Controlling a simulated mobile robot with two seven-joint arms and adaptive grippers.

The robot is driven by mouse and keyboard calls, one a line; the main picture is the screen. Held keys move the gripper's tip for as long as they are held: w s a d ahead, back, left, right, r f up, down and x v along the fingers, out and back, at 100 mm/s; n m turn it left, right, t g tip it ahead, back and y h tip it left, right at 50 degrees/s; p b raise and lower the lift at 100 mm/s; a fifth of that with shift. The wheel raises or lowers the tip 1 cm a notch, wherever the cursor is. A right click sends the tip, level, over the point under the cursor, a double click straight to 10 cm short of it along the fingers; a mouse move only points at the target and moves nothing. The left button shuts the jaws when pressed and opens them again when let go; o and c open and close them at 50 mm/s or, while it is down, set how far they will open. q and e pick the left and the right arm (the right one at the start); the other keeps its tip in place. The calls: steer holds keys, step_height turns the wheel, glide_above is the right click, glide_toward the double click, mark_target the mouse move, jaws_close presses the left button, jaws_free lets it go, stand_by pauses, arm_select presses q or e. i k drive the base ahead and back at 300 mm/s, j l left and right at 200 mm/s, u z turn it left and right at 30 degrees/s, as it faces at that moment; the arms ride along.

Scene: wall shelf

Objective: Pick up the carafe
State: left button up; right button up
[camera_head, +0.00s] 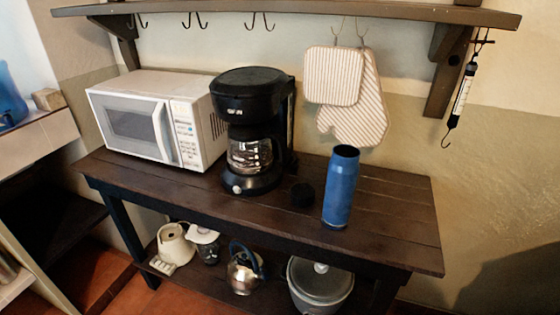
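The glass carafe (250,155) sits inside the black coffee maker (253,92), on its base plate under the brew head. The coffee maker stands on the dark wooden table, near the middle. The carafe's glass front faces me; its handle is hard to make out against the black machine. Neither of my grippers shows in the head view.
A white microwave (140,118) stands close on the left of the coffee maker. A blue bottle (341,187) and a small black lid (302,195) stand to its right. The dark table (397,222) is bare at the right end. A wall shelf (300,8) overhangs, with hanging mitts (358,120).

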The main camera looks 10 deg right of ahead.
mark_target(250, 149)
steer(key=i+j, duration=0.15)
steer(key=j, duration=0.25)
steer(key=i+j, duration=0.15)
steer(key=j, duration=0.2)
steer(key=i+j+z, duration=0.1)
steer(key=j, duration=0.3)
steer(key=i, duration=0.1)
